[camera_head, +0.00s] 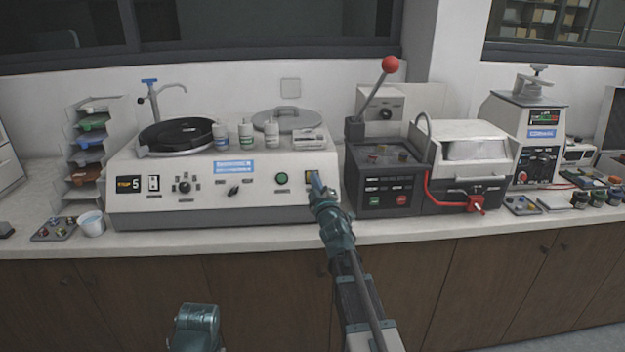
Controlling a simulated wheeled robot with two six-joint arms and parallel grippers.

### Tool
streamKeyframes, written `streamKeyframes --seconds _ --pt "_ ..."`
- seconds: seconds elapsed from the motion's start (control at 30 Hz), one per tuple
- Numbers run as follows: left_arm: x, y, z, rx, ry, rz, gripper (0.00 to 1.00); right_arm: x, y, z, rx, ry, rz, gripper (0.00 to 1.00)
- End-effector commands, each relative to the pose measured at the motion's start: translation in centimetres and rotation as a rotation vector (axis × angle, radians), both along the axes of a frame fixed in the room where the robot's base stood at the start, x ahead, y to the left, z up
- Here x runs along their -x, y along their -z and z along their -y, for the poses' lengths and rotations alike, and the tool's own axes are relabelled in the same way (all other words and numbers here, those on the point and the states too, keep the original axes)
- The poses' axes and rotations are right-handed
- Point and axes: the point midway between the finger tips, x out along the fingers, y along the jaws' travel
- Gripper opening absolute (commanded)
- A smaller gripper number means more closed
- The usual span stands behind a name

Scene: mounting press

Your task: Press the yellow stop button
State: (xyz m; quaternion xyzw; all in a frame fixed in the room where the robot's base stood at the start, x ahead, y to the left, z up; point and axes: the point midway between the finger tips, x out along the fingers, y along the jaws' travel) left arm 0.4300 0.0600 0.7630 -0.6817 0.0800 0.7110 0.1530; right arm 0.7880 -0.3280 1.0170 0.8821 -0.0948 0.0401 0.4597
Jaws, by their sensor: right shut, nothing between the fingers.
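The yellow stop button (309,176) is a small yellowish patch at the right end of the front panel of the white grinding machine (262,188). It sits right of the green round button (281,178) and is partly hidden by my right gripper. My right gripper (317,182) is shut and empty, its tip over the yellow button's right side. I cannot tell whether the tip touches the button. A teal part of my left arm shows at the bottom; its gripper fingers are not visible.
Right of the grinder stands a dark press (385,178) with a red-knobbed lever (390,64), close to my right gripper. Several bottles stand on the grinder's top. A white cup (92,224) stands left. The counter's front strip (240,238) is clear.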

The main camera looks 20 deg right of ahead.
Motion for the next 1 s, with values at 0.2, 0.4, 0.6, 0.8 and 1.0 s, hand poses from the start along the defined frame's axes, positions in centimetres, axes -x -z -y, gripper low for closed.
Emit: streamKeyframes --seconds 0.2,0.4,0.6,0.8,1.0 --pt "0.0 0.0 0.0 0.000 0.000 0.000 0.85 -0.1 0.0 0.1 -0.001 0.002 -0.002 0.00" --pt "0.0 -0.2 0.0 0.000 0.000 0.000 0.85 0.1 -0.1 0.1 -0.001 0.002 -0.002 0.00" --pt "0.0 -0.5 0.0 0.000 0.000 0.000 0.85 0.5 -0.4 0.0 -0.001 0.003 -0.003 0.00" --pt "0.0 -0.4 0.0 0.000 0.000 0.000 0.85 0.5 -0.4 0.0 -0.001 0.002 -0.002 0.00" --pt "0.0 -1.0 0.0 0.000 0.000 0.000 0.85 1.2 -1.0 -0.2 0.000 0.002 -0.001 0.00"
